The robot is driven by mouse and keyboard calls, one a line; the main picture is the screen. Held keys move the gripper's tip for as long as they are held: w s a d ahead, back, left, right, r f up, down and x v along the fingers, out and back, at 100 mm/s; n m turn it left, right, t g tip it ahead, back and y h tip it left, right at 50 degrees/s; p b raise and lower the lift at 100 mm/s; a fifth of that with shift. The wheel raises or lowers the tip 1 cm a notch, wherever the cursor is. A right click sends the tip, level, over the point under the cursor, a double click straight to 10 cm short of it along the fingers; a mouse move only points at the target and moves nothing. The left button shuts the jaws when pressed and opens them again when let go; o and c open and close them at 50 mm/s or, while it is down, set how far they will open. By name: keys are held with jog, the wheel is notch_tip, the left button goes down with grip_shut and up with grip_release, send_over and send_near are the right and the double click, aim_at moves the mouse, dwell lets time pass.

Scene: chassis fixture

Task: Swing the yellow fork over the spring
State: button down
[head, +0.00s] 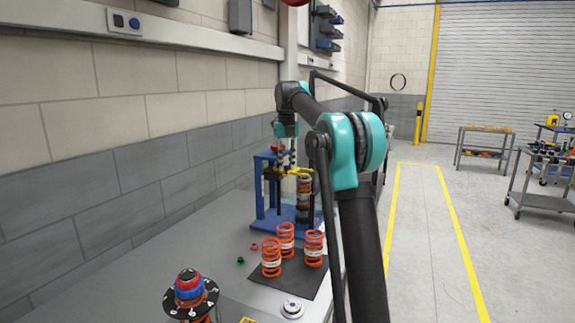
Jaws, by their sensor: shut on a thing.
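The blue fixture (260,196) stands on the grey bench against the wall. The yellow fork (298,170) sits near its top and reaches right, at the upper end of a spring (304,200) that stands upright in the fixture. This spring looks dark with some orange. My gripper (287,160) comes down from above at the fork's left part and is shut on it. The fingertips are small and partly hidden. I cannot tell whether the fork touches the spring.
Three orange springs (286,238) stand on a dark mat (296,279) in front of the fixture. Small red (253,247) and green (240,261) parts lie to the left. A dark disc assembly (190,296) stands at the near left. My arm hides the bench's right side.

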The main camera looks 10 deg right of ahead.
jog(key=c, duration=1.3)
grip_release()
jog(key=shift+c, duration=0.2)
notch_tip(320, 180, up, 12)
